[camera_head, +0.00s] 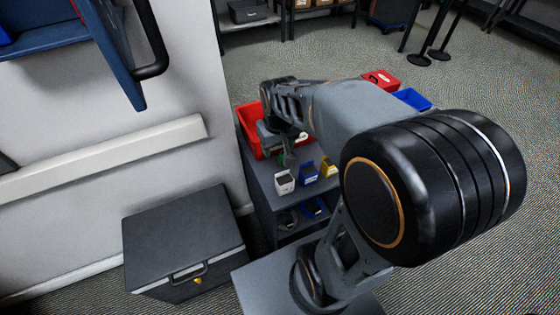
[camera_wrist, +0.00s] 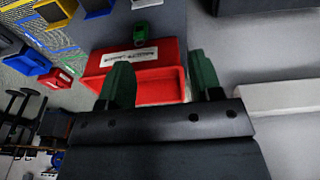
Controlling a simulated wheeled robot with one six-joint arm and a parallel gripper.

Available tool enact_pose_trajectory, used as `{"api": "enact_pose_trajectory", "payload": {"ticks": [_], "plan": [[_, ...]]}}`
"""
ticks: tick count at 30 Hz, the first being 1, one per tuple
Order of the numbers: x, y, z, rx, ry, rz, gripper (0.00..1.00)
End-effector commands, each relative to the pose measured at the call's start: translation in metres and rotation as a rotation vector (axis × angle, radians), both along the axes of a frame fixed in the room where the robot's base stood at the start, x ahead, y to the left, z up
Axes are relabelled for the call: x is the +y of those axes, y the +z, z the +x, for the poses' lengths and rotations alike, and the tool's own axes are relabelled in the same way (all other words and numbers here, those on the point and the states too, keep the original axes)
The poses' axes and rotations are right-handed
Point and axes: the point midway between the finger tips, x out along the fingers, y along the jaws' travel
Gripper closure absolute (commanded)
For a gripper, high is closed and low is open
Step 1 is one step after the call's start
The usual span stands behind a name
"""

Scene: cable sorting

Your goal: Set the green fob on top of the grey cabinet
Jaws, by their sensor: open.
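A small green block that looks like the fob (camera_wrist: 148,28) lies on the grey cart top (camera_wrist: 110,32), beside a red bin, in the wrist view. My gripper (camera_wrist: 160,60) is open, its two green fingers apart with nothing held between them. The red bin fills the gap behind the fingers, and the fob is beyond the fingertips. In the head view my gripper (camera_head: 287,158) hangs over the cart; I cannot tell the fob from the fingers there. The dark grey cabinet (camera_head: 185,232) stands at lower left, its top bare, with a front handle and a yellow spot.
The red bin (camera_head: 249,131) stands on the cart behind my gripper. White (camera_head: 284,182), blue (camera_head: 308,174) and yellow (camera_head: 328,168) small bins line the cart's front edge. A pale wall with a rail (camera_head: 110,158) is behind the cabinet. A blue panel with a black handle juts out at upper left.

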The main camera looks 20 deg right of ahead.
Motion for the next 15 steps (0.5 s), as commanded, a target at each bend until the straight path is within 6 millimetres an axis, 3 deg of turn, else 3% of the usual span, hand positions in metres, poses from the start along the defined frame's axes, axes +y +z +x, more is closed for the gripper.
{"api": "enact_pose_trajectory", "payload": {"ticks": [3, 6, 15], "plan": [[0.015, 0.012, -0.033, -0.052, 0.003, 0.001, 0.41], [0.023, 0.015, -0.053, -0.08, 0.002, 0.006, 0.41], [0.028, 0.015, -0.074, -0.109, 0.0, 0.011, 0.41]]}}
